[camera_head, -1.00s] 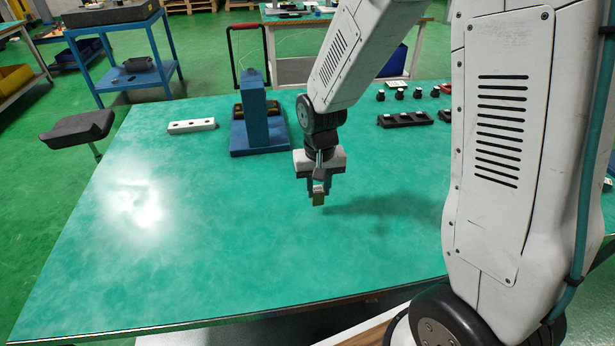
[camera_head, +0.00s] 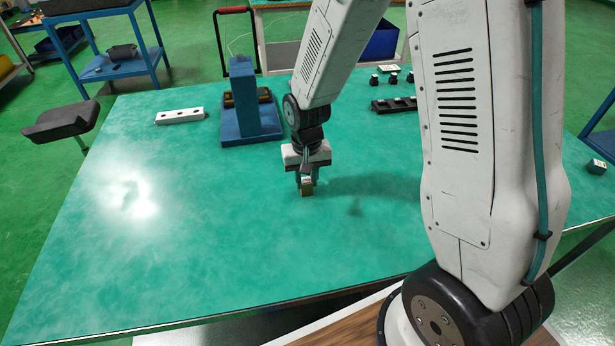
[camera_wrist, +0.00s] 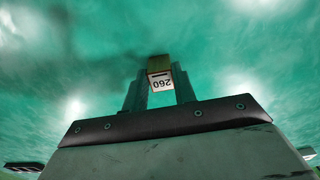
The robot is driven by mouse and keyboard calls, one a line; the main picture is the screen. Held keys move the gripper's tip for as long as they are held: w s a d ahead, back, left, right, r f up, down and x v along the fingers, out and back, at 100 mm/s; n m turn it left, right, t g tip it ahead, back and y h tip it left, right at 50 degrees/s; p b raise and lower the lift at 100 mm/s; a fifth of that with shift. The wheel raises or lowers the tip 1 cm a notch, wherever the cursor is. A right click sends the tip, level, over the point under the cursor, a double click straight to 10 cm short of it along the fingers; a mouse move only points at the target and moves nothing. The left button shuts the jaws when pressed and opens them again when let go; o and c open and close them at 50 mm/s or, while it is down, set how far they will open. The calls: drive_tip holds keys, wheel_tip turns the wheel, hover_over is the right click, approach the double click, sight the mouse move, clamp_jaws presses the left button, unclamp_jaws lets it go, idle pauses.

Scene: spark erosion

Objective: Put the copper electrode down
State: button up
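The copper electrode (camera_head: 307,188) is a small brass-coloured block with a white label. In the wrist view the electrode (camera_wrist: 158,64) shows the number 260 on its label, upside down. My gripper (camera_head: 306,180) points down over the green table (camera_head: 215,235), with the electrode between its fingertips. In the wrist view the fingers of my gripper (camera_wrist: 160,85) sit against both sides of the block. The electrode is at the lower end of the fingers; I cannot tell whether it touches the table.
A blue fixture (camera_head: 242,95) stands behind and left of my gripper, with a white bar with holes (camera_head: 180,116) farther left. A black holder (camera_head: 393,104) and several small dark parts (camera_head: 392,79) lie at the back right. The table's front and left are clear.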

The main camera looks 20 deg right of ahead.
sight(307, 182)
drive_tip(key=o, duration=0.4)
wheel_tip(307, 182, up, 12)
drive_tip(key=s+d+r, duration=0.1)
drive_tip(key=s+r, duration=0.3)
drive_tip(key=s, duration=0.4)
drive_tip(key=s+d+r+n, duration=0.1)
drive_tip(key=s+r, duration=0.4)
drive_tip(key=s, duration=0.3)
drive_tip(key=s+d+r+n+t, duration=0.1)
drive_tip(key=s+r, duration=0.4)
drive_tip(key=s, duration=0.3)
drive_tip(key=shift+s+d, duration=0.25)
drive_tip(key=shift+o, duration=0.5)
